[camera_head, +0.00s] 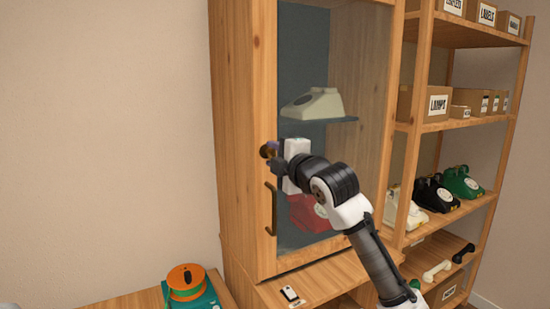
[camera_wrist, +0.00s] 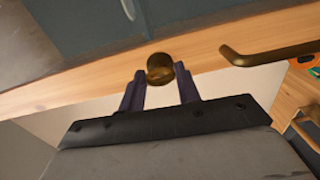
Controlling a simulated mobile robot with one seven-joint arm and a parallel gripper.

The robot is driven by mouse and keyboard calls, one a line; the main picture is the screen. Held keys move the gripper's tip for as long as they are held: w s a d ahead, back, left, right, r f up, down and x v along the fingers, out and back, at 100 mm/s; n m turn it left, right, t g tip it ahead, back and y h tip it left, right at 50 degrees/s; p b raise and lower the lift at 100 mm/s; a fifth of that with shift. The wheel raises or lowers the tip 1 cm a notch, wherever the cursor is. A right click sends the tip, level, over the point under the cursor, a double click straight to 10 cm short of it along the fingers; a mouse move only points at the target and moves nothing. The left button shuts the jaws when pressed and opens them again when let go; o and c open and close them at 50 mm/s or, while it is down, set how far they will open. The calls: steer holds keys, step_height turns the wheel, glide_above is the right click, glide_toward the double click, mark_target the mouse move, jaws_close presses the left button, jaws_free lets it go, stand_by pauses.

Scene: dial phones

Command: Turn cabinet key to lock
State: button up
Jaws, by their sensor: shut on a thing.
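The tall wooden cabinet (camera_head: 237,140) has a closed glass door in a wooden frame. The brass cabinet key (camera_head: 266,150) sits at the door's left frame, above the dark brass handle (camera_head: 271,208). In the wrist view, its round brass end (camera_wrist: 160,68) stands at the wooden frame, with the handle (camera_wrist: 270,52) to its right. My gripper (camera_head: 274,153) reaches it from the right. Its two dark fingers (camera_wrist: 160,80) are shut on the key, one on each side. The key's shaft and keyhole are hidden.
Behind the glass are a cream dial phone (camera_head: 313,104) on a shelf and a red one (camera_head: 308,213) below. An open shelf (camera_head: 410,150) with boxes and phones stands to the right. A green-and-orange item (camera_head: 187,283) sits on a low surface at lower left.

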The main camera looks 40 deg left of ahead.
steer(key=shift+n, duration=0.3)
stand_by(0.4)
steer(key=o, duration=1)
steer(key=b+v, duration=0.3)
steer(key=v, duration=1)
steer(key=shift+s+d, duration=0.1)
steer(key=shift+d, duration=0.25)
